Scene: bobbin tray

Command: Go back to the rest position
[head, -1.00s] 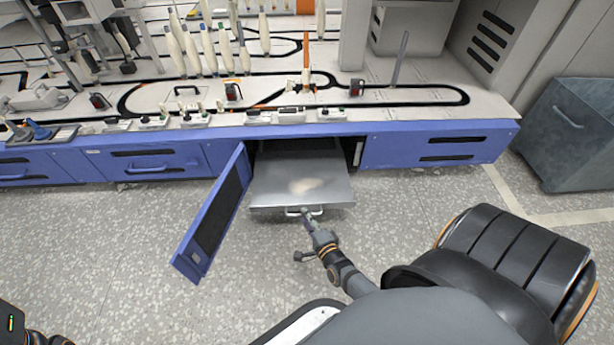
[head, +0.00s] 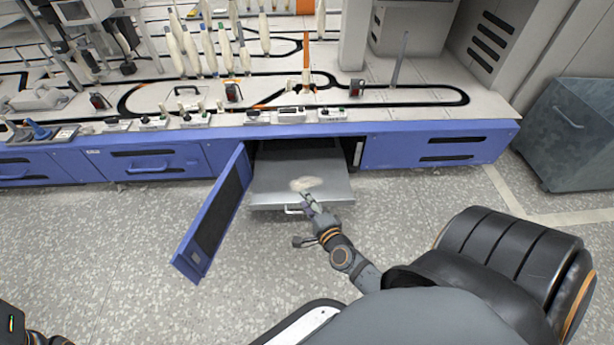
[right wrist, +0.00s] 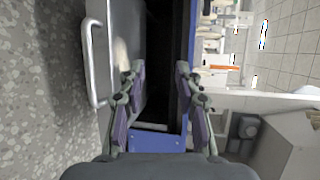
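My right gripper (head: 308,203) is just in front of and above the front edge of a pulled-out grey metal tray (head: 268,188). In the right wrist view its two fingers (right wrist: 160,80) are spread apart with nothing between them. The tray's handle (head: 292,209) shows beside the gripper, and in the right wrist view the handle (right wrist: 92,62) lies left of the fingers, apart from them. My left gripper is not seen; only a dark part of my left arm shows at the lower left corner of the head view.
A blue cabinet door (head: 212,215) hangs open left of the tray. The blue bench (head: 430,148) carries a white top with several bobbins (head: 208,50). A grey bin (head: 570,130) stands at the right. The speckled floor (head: 130,240) is free at the left.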

